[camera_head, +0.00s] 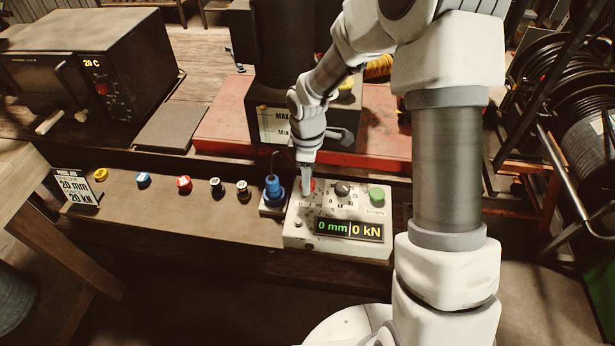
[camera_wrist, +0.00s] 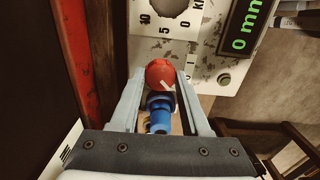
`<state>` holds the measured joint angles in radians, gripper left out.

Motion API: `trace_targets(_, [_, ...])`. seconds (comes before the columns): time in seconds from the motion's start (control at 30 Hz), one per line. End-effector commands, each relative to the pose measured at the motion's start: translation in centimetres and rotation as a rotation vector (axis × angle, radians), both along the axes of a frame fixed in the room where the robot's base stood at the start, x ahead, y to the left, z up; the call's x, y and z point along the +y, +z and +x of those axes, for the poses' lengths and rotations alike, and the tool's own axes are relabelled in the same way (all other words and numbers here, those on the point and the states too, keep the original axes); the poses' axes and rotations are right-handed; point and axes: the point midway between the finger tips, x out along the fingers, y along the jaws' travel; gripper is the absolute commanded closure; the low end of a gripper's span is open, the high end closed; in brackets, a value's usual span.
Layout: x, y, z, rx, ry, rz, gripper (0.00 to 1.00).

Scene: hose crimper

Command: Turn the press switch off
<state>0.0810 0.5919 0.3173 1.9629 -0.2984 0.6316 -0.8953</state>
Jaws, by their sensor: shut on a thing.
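The press control box (camera_head: 290,237) is a worn white panel on the bench. A round red knob (camera_wrist: 160,70), seemingly the press switch, sits at its upper left and carries a white pointer line. My gripper (camera_head: 307,188) reaches down onto it, and in the head view the knob is mostly hidden. In the wrist view, my two grey fingers (camera_wrist: 160,84) stand on either side of the knob and are shut on it. The pointer slants toward the lower right there. The box's display (camera_head: 349,229) is lit and reads 0 mm and 0 kN.
A blue fitting (camera_head: 273,188) stands on a small base just left of the box. A dark dial (camera_head: 342,189) and a green button (camera_head: 377,195) sit right of the knob. Several coloured small parts line the bench further left. The dark press stands behind on a red base.

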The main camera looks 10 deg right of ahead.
Motion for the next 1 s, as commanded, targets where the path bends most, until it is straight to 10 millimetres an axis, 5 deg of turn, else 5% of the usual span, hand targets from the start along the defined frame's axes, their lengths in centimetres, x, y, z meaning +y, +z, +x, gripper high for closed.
trace_targets(0.27, [0.0, 0.1, 0.1, -0.002, 0.003, 0.0, 1.0])
trace_targets(0.3, [0.0, 0.1, 0.1, -0.002, 0.003, 0.0, 0.48])
trace_targets(0.43, [0.0, 0.0, 0.1, -0.002, 0.002, 0.0, 0.25])
trace_targets(0.77, [0.0, 0.2, 0.0, -0.001, 0.001, 0.0, 0.24])
trace_targets(1.0, [0.0, 3.6, 0.1, -0.006, 0.0, 0.0, 0.24])
